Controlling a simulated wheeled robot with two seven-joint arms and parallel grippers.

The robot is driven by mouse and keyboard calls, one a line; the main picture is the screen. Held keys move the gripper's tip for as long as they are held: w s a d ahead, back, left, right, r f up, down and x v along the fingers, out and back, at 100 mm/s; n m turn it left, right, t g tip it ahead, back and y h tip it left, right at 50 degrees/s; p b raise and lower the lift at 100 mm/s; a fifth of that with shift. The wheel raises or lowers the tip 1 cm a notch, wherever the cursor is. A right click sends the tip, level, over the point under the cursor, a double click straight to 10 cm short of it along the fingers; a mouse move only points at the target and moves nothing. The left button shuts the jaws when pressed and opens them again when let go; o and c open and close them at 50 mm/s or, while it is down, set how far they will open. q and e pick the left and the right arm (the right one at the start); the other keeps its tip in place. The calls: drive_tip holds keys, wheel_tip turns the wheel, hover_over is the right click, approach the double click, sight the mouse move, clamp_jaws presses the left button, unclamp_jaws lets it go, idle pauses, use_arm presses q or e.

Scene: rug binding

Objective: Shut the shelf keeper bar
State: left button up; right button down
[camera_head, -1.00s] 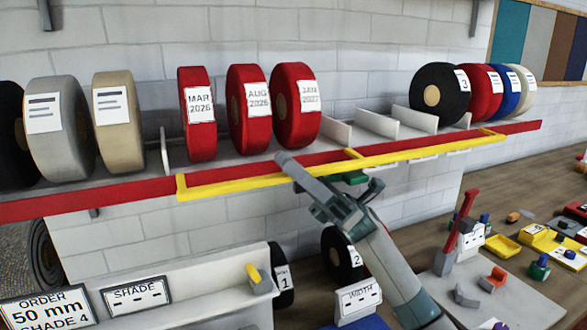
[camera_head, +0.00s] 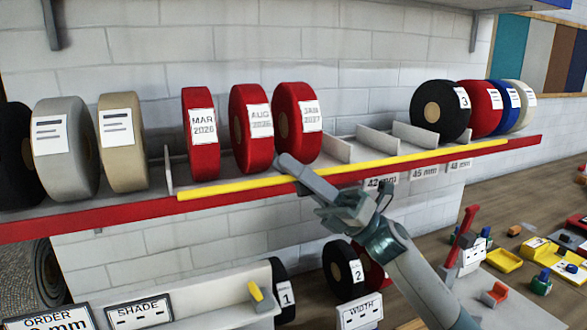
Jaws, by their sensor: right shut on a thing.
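The yellow keeper bar (camera_head: 400,160) runs lengthwise along the front of the shelf, just above its red front edge (camera_head: 110,219). Its left end is below the red roll marked MAR 2026 (camera_head: 201,130), and its right end is below the rolls at the right. My right gripper (camera_head: 288,168) is at the bar below the red roll marked JAN 2027 (camera_head: 298,122) and is shut on the bar. The gripper hides a short stretch of it. My left gripper is not in view.
Another red roll (camera_head: 249,140) stands between those two. Grey and tan rolls stand at the left; a black roll (camera_head: 440,110) and others stand at the right. White dividers (camera_head: 376,142) separate empty slots. A lower white tray and a cluttered bench are below.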

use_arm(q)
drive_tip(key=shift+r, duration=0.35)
use_arm(e)
drive_tip(key=shift+w+r+m+t, duration=0.15)
drive_tip(key=shift+r+m+t, duration=0.1)
drive_tip(key=shift+m+t, duration=0.25)
drive_tip(key=c, duration=1.8)
unclamp_jaws()
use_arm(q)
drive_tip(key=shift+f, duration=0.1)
use_arm(e)
drive_tip(key=shift+o, duration=0.2)
drive_tip(key=shift+f, duration=0.1)
drive_tip(key=shift+d+f, duration=0.25)
drive_tip(key=shift+f, duration=0.1)
use_arm(q)
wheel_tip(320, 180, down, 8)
drive_tip(key=b, duration=0.8)
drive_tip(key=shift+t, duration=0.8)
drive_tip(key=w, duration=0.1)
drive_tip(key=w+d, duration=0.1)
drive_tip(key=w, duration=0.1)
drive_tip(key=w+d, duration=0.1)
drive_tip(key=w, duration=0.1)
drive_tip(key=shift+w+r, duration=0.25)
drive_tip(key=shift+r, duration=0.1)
use_arm(e)
drive_tip(key=v, duration=1.6)
drive_tip(key=shift+d+r, duration=0.2)
drive_tip(key=shift+d, duration=0.3)
